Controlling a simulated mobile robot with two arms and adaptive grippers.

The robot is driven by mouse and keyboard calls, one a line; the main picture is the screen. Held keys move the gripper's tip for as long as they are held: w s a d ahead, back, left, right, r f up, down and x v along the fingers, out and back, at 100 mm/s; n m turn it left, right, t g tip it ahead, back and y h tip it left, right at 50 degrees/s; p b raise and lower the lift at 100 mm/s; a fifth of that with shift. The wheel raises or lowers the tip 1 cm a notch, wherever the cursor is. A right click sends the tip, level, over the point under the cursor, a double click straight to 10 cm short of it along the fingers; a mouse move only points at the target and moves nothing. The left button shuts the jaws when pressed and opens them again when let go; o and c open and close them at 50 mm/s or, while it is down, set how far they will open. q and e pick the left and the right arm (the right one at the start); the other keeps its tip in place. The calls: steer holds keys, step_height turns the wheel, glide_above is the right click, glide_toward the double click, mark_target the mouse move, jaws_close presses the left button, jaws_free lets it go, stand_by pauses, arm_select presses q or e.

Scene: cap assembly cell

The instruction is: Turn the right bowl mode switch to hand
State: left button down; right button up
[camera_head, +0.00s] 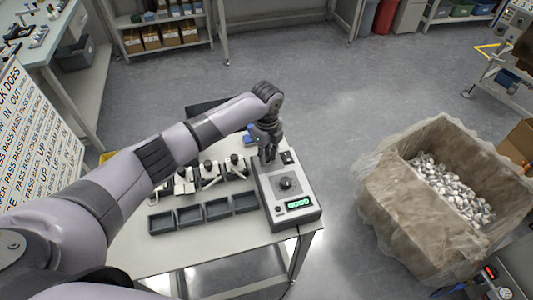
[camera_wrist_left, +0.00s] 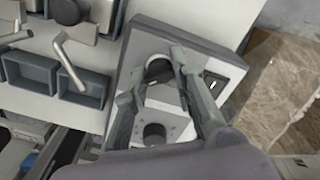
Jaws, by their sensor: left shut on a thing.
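A grey control box (camera_head: 307,215) stands at the right end of the table, with a green-lit display and a dark dial (camera_head: 287,184) at its middle. The dial also shows in the wrist view (camera_wrist_left: 153,134). My left gripper (camera_head: 268,158) reaches down onto the box's far-left part. In the wrist view, its two fingers (camera_wrist_left: 158,84) are closed around a dark round knob (camera_wrist_left: 157,68). In the head view that knob is hidden beneath the gripper. No label or knob position can be read. My right gripper is in neither view.
Dark trays (camera_head: 217,209) line the table left of the box, with several small metal-handled devices (camera_head: 208,174) behind them. A large lined carton (camera_head: 397,205) of pale parts stands on the floor to the right. Floor behind the table is clear.

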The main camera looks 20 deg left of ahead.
mark_target(267, 155)
arm_select(q)
steer(key=shift+w+r, duration=0.1)
steer(key=shift+r, duration=0.05)
steer(key=c, duration=1.7)
jaws_free()
steer(key=o, duration=0.4)
steer(key=shift+d, duration=0.1)
step_height(267, 155, up, 12)
steer(key=shift+f, duration=0.1)
